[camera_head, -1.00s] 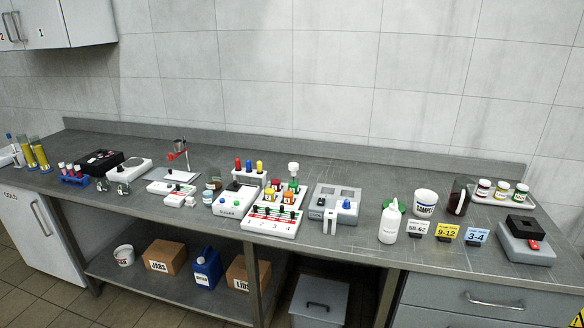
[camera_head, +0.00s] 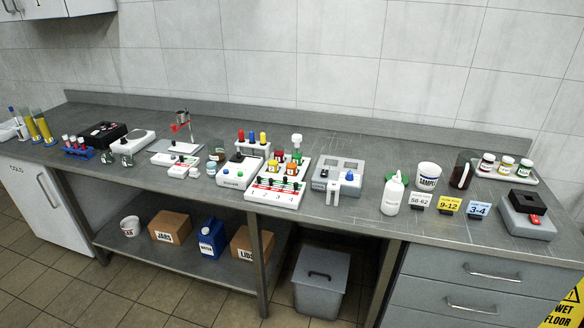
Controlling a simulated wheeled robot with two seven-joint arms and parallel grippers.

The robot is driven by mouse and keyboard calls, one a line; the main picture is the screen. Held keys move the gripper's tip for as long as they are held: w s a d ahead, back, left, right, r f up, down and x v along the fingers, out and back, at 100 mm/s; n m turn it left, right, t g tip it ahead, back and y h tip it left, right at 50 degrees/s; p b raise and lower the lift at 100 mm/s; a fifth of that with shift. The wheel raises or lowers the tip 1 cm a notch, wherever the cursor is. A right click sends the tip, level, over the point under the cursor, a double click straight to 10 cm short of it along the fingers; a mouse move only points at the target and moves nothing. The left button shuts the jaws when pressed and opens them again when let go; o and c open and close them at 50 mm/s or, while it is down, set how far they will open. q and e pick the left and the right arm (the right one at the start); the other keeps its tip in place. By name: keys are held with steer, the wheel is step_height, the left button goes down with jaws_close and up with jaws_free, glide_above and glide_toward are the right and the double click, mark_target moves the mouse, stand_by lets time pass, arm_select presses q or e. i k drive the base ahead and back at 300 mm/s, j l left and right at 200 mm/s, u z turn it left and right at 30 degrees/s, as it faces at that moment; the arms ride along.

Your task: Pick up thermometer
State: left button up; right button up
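I cannot make out for sure which thing is the thermometer; everything on the bench is small at this distance. A white upright piece (camera_head: 332,192) stands at the front of a grey two-well unit (camera_head: 349,165) with a blue knob, and I cannot tell what it is. A white four-position block (camera_head: 275,194), numbered 1 to 4, holds small coloured-capped jars at its back. A rack with red, blue and yellow tops (camera_head: 252,138) stands behind it. Neither of my grippers is in view.
The long grey bench (camera_head: 330,230) is crowded along its middle. At right are a white squeeze bottle (camera_head: 392,196), a tub (camera_head: 428,176), a dark beaker (camera_head: 463,172), number cards and a jar tray (camera_head: 505,175). Yellow cylinders (camera_head: 43,128) stand far left. A wet-floor sign (camera_head: 568,308) is at lower right.

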mark_target(297, 139)
steer(key=i+j+u, duration=0.45)
steer(key=i+j, duration=0.15)
steer(key=i, duration=0.25)
